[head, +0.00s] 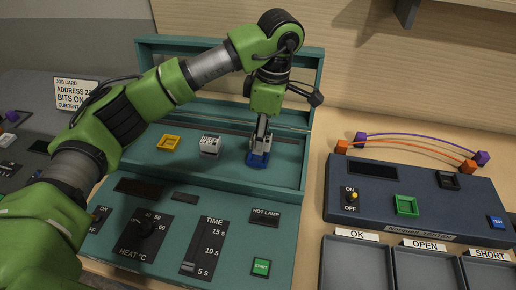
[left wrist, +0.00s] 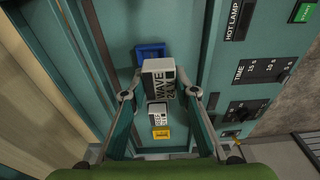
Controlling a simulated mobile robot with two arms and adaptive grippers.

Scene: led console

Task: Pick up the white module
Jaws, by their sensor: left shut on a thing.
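My left gripper (head: 261,139) is over the blue frame (head: 258,160) in the open teal case. In the left wrist view the gripper (left wrist: 159,94) is shut on a white module (left wrist: 158,70) with dark lettering that reads like "WAVE 24V". The held module looks large and close to the camera, and the blue frame (left wrist: 150,50) shows behind it. In the head view the fingers mostly hide it. A second pale module (head: 209,145) stands between the blue frame and a yellow frame (head: 169,143). My right gripper is not in view.
The teal control panel (head: 185,262) with knob, slider and green START button lies in front. A dark tester (head: 422,218) with a green frame (head: 406,205) stands at right. Grey trays (head: 357,285) marked OK, OPEN and SHORT are in front of it. The case lid rises behind.

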